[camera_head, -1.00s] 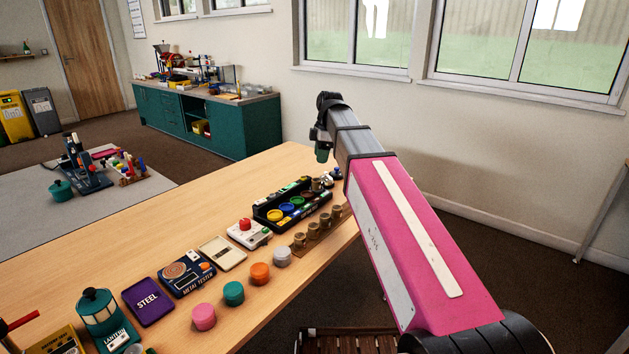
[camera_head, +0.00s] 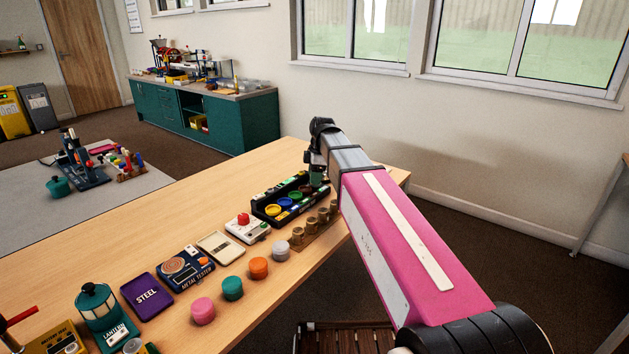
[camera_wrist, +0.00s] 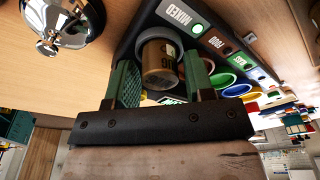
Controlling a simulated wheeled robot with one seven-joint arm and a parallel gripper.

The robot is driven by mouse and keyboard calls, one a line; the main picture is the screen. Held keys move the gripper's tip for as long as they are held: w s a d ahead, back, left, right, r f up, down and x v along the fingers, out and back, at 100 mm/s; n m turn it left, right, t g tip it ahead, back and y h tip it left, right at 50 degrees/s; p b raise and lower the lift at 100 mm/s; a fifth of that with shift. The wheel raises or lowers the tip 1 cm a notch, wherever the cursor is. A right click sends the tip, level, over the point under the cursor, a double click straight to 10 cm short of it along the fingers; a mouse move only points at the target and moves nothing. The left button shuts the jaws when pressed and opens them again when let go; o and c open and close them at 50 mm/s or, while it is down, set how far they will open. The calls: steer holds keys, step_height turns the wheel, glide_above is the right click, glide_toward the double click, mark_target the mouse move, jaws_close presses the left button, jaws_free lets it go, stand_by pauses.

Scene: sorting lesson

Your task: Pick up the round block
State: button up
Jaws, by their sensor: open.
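In the wrist view my gripper (camera_wrist: 160,72) is open, with its two green fingers on either side of a brass-coloured round block (camera_wrist: 158,58) with a pale rim and partly readable lettering. I cannot tell whether the fingers touch it. It stands at the end of a black sorting tray (camera_wrist: 140,28), near the label MIXED. In the head view my gripper (camera_head: 317,172) is low over the far right end of the tray (camera_head: 262,216), and the block there is hidden or too small to make out.
A silver bell (camera_wrist: 62,22) stands close beside the tray. Pink (camera_head: 203,311), teal (camera_head: 232,288), orange (camera_head: 259,267) and grey (camera_head: 282,251) round pieces line the table's near edge. Several brown knobbed weights (camera_head: 297,242) stand in front of the tray.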

steer(key=shift+f, duration=0.2)
steer(key=c, duration=0.7)
steer(key=shift+r, duration=0.1)
